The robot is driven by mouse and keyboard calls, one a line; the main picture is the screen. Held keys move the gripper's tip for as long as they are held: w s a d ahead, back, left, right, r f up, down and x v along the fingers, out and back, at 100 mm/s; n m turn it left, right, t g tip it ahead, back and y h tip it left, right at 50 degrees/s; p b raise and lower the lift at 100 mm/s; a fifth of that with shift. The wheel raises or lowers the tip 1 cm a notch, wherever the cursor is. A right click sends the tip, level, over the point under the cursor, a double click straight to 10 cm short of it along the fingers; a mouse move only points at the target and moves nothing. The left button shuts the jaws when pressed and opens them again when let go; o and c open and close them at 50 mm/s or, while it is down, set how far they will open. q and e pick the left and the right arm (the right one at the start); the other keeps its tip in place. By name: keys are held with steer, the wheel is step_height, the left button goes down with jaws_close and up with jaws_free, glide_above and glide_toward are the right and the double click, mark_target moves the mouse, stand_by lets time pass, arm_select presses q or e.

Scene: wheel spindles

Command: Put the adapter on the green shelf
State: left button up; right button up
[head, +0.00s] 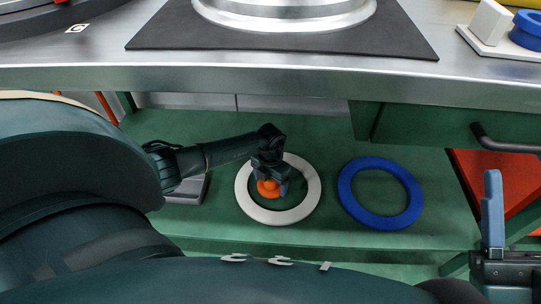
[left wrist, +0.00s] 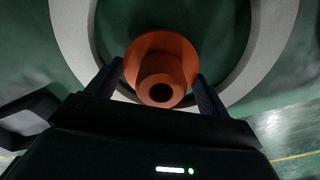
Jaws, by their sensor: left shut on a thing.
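The orange adapter (head: 268,188) is low over or on the green shelf (head: 330,145), inside the opening of a white ring. My left gripper (head: 270,178) is shut on it from above and hides part of it. In the left wrist view the adapter (left wrist: 175,58), a wide flange with a narrower hollow end, sits between the fingers of my left gripper (left wrist: 158,85). I cannot tell whether its underside touches the shelf. My right gripper (head: 493,225) is at the right edge, with one blue-grey finger showing and the rest cut off, away from the adapter.
The white ring (head: 244,195) lies flat on the shelf around the adapter. A blue ring (head: 345,193) lies to its right. A steel worktop (head: 300,75) overhangs the shelf's far side, with a green drawer (head: 430,125) beneath. A dark grey object (head: 190,192) lies left of the white ring.

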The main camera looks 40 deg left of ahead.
arm_select(q)
steer(key=shift+f, duration=0.7)
steer(key=shift+r, duration=0.1)
arm_select(e)
steer(key=shift+s+r+n+y, duration=0.15)
steer(key=shift+r+n+y, duration=0.35)
steer(key=shift+n, duration=0.1)
arm_select(q)
steer(key=shift+f, duration=0.25)
steer(key=o, duration=1)
arm_select(e)
steer(key=shift+y, duration=0.3)
arm_select(q)
steer(key=shift+r, duration=0.15)
arm_select(e)
steer(key=shift+r, duration=0.1)
